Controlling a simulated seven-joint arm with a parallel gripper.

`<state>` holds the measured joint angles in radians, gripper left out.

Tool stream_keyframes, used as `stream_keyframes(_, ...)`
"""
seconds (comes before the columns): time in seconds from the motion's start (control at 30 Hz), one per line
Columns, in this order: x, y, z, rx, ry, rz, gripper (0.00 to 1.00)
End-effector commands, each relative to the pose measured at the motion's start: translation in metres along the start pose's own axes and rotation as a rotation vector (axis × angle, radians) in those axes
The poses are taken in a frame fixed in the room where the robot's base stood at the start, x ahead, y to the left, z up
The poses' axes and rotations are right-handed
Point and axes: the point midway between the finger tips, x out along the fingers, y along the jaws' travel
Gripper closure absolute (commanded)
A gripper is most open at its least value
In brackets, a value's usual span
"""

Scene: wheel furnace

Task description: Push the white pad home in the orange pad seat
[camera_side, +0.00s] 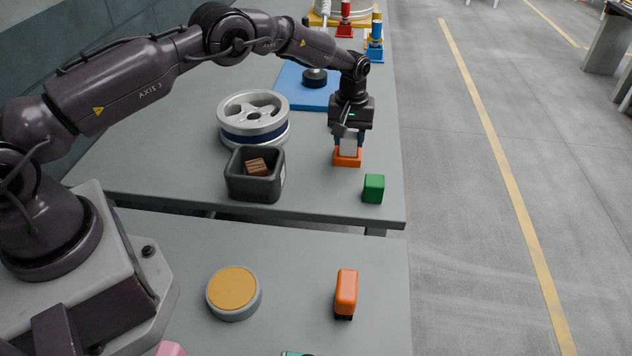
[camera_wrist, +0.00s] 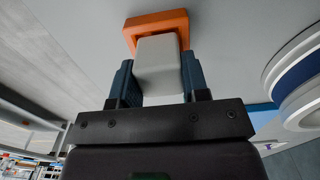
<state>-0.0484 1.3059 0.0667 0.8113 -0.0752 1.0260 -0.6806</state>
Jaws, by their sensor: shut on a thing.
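The white pad (camera_side: 348,145) is upright between the fingers of my gripper (camera_side: 348,138), directly over the orange pad seat (camera_side: 347,158) on the grey table. In the wrist view my gripper (camera_wrist: 158,85) has its two blue fingers closed on the sides of the white pad (camera_wrist: 159,68). The far end of the pad lies within the outline of the orange pad seat (camera_wrist: 157,22), whose rim shows around it. How deep the pad sits in the seat cannot be told.
A green block (camera_side: 373,188) stands just in front and right of the seat. A dark bin (camera_side: 254,185) holding a brown block and a silver wheel (camera_side: 253,118) stand to the left. A blue mat (camera_side: 296,88) lies behind. The table's right edge is close.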

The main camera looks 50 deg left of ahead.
Motion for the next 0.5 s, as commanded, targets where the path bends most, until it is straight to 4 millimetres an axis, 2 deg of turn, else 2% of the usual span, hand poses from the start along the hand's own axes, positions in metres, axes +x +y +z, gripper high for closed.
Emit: stream_keyframes(0.5,0.0055,-0.0001,0.0000,0.000,0.000,0.000,0.96)
